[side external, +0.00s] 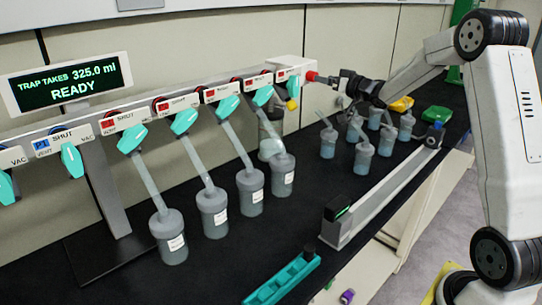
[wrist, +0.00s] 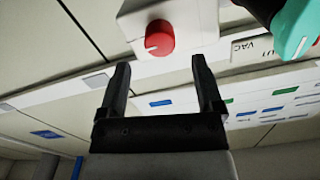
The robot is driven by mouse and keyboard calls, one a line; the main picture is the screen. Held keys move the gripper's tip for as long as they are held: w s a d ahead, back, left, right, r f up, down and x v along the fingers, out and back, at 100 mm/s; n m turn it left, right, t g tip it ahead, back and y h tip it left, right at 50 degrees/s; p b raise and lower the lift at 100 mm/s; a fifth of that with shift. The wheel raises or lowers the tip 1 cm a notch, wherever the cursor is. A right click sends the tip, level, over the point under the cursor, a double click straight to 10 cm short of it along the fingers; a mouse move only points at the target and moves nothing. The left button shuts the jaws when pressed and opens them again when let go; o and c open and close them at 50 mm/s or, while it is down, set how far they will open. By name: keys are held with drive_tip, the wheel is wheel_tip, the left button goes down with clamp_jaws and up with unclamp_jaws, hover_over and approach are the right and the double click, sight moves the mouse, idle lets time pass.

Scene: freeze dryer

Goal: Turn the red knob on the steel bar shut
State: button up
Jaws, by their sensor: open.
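The red knob (side external: 312,76) sticks out from the right end of the steel bar (side external: 226,95). In the wrist view the round red knob (wrist: 160,38) has a white line on its face and sits on a pale end block (wrist: 196,20). My gripper (side external: 336,80) is at the right of the knob in the side view, pointing at it. In the wrist view my gripper (wrist: 158,68) is open, its two dark fingers apart and the knob lying beyond and between the tips. I see no contact with the knob in the wrist view.
Teal valves (side external: 183,122) line the bar, several with grey-capped flasks (side external: 212,212) hanging below. More flasks (side external: 363,158) stand on the black bench behind a metal rail (side external: 385,200). A display (side external: 66,83) reads "TRAP TAKES 325.0 ml READY". A teal rack (side external: 283,279) lies in front.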

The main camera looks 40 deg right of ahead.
sight(312, 76)
drive_tip(key=shift+w, duration=1.55)
clamp_jaws()
